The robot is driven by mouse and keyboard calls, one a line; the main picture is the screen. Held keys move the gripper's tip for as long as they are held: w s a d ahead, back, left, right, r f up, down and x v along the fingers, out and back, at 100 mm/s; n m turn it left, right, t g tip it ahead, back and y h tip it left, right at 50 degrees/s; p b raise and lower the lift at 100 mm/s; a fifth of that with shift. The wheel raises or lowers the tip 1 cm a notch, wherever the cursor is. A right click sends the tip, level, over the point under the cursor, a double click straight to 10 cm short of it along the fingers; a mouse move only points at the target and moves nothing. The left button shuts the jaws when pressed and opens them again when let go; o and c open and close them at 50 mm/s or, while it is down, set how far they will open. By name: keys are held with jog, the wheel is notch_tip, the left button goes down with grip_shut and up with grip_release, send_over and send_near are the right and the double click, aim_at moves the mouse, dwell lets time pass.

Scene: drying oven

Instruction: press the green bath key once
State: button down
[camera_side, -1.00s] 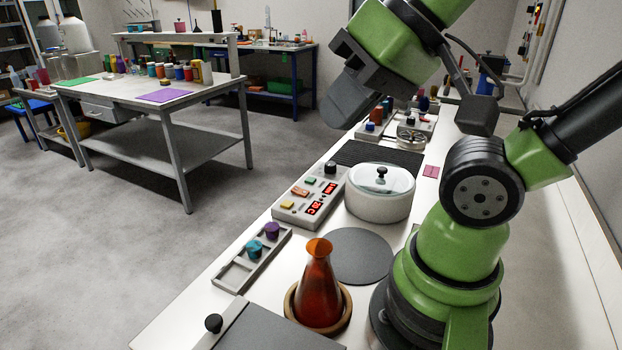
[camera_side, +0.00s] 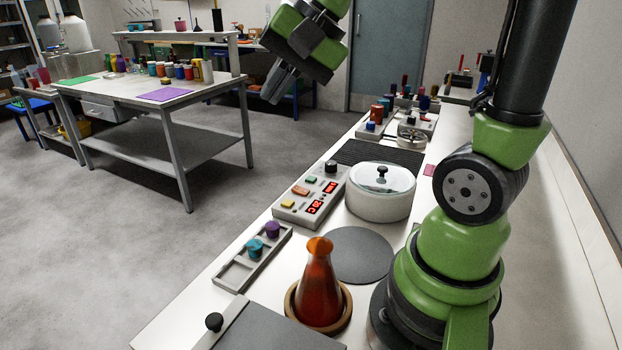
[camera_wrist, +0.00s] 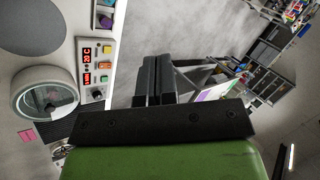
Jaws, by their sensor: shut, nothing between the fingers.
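The green bath key (camera_side: 311,179) is a small button on the light grey control panel (camera_side: 277,211), between the orange key (camera_side: 300,191) and the black knob (camera_side: 331,166). The panel also has a yellow key (camera_side: 287,204) and two lit red displays. It also shows in the wrist view (camera_wrist: 111,72), at the left. My gripper (camera_side: 271,97) is high up, left of and well above the panel in the side view, tilted down to the left. In the wrist view its fingers (camera_wrist: 153,60) are together and empty, apart from the panel.
A white bath with a clear lid and black knob (camera_side: 381,174) stands right of the panel. A flask of red liquid (camera_side: 318,285), a grey disc (camera_side: 362,256) and a rack with teal and purple stoppers (camera_side: 232,272) are nearer. The air around my gripper is clear.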

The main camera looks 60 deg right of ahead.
jog(key=w+d+f+m+t, duration=0.1)
jog(key=w+d+f+m, duration=0.55)
jog(key=d, duration=0.45)
jog(key=m+t+h, duration=0.1)
jog(key=m+t, duration=0.1)
jog(key=m, duration=0.5)
send_over(311, 179)
notch_tip(311, 179, down, 10)
jog(key=shift+s+f, duration=0.1)
jog(key=shift+f, duration=0.05)
jog(key=shift+f, duration=4.4)
jog(key=shift+f, duration=0.4)
